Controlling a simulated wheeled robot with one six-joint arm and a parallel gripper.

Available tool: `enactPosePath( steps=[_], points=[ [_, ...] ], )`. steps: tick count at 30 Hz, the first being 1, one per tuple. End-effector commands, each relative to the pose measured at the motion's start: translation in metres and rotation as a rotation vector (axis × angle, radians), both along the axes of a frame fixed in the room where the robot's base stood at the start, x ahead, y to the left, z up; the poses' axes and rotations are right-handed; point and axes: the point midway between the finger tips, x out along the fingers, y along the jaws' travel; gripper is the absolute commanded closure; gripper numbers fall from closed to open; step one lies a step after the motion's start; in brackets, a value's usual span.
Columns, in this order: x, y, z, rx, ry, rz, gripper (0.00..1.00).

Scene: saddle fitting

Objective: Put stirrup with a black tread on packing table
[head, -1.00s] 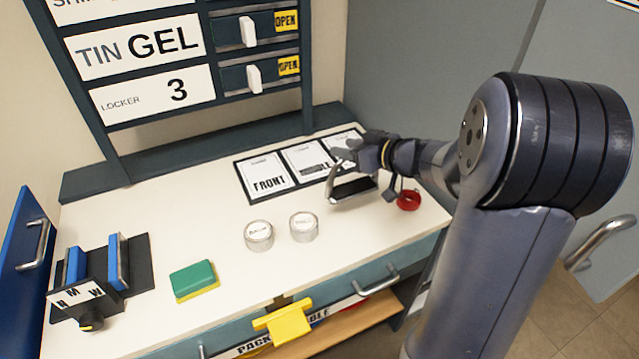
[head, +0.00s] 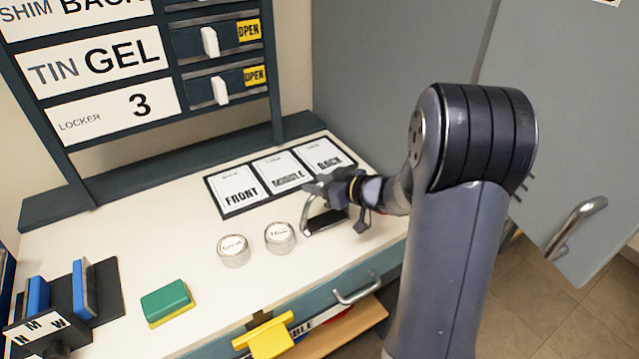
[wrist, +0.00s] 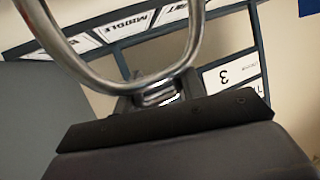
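The stirrup is a bright metal bow (head: 307,208) with a black tread (head: 326,222). My gripper (head: 322,188) is shut on the top of the bow, and the tread hangs below it over the white top of the packing table (head: 180,235). I cannot tell whether the tread touches the table. In the wrist view the curved bow (wrist: 75,55) runs into my gripper (wrist: 157,95); the tread is out of that view.
Two round tins (head: 233,250) (head: 280,237) stand just left of the stirrup. A board of FRONT, MIDDLE and BACK cards (head: 282,174) lies behind. A green and yellow sponge (head: 167,302) and a blue-padded fixture (head: 80,290) are at left.

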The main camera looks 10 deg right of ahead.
Motion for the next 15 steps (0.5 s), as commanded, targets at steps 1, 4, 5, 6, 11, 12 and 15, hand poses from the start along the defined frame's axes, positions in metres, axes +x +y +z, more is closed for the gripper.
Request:
enactPosePath(
  steps=[1,4,5,6,11,12,15],
  points=[
    [-0.0003,0.0002,-0.0006,-0.001,0.002,0.001,0.57],
    [-0.0004,0.0003,-0.0007,-0.001,0.002,0.001,0.49],
    [-0.0004,0.0002,-0.0008,-0.001,0.002,0.001,0.46],
    [-0.0004,0.0003,-0.0007,-0.001,0.002,0.001,0.43],
    [-0.0004,0.0001,-0.0005,-0.001,0.002,0.001,0.41],
    [-0.0004,0.0001,-0.0005,-0.001,0.002,0.001,0.41],
    [-0.0002,0.0001,0.002,-0.001,0.001,0.0,0.41]
  ],
)
